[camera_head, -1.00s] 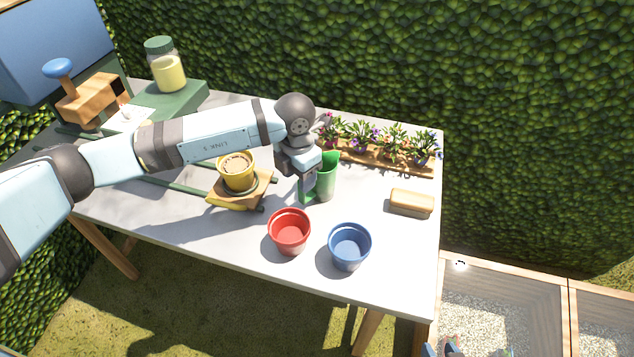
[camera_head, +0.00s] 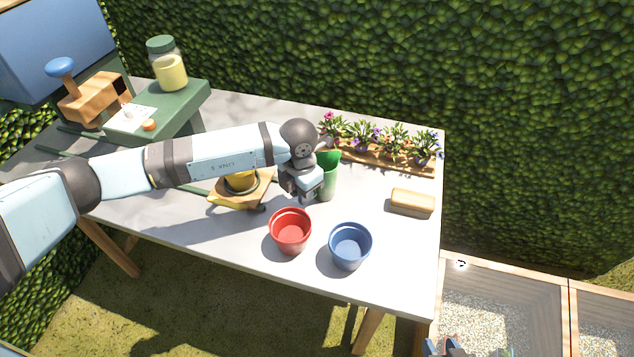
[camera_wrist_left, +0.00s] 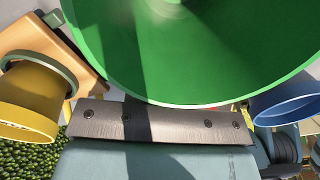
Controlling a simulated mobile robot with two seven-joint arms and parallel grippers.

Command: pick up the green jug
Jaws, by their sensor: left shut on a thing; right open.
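The green jug (camera_head: 327,182) stands upright near the middle of the grey table, behind the red and blue pots. My left gripper (camera_head: 303,188) is at its left side, shut on the jug; the fingertips and handle are largely hidden in the head view. In the left wrist view the jug's green body (camera_wrist_left: 190,50) fills the top middle, directly beyond my left gripper (camera_wrist_left: 160,112). I cannot tell any gap between jug and table. My right gripper (camera_head: 445,346) shows only in part at the bottom edge, apart from the table and empty.
A red pot (camera_head: 290,231) and a blue pot (camera_head: 349,246) stand in front. A yellow pot (camera_head: 240,182) on a wooden stand is partly behind my left arm. Flowers (camera_head: 392,140) line the back; a wooden block (camera_head: 412,201) lies right. A jar (camera_head: 168,65) stands back left.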

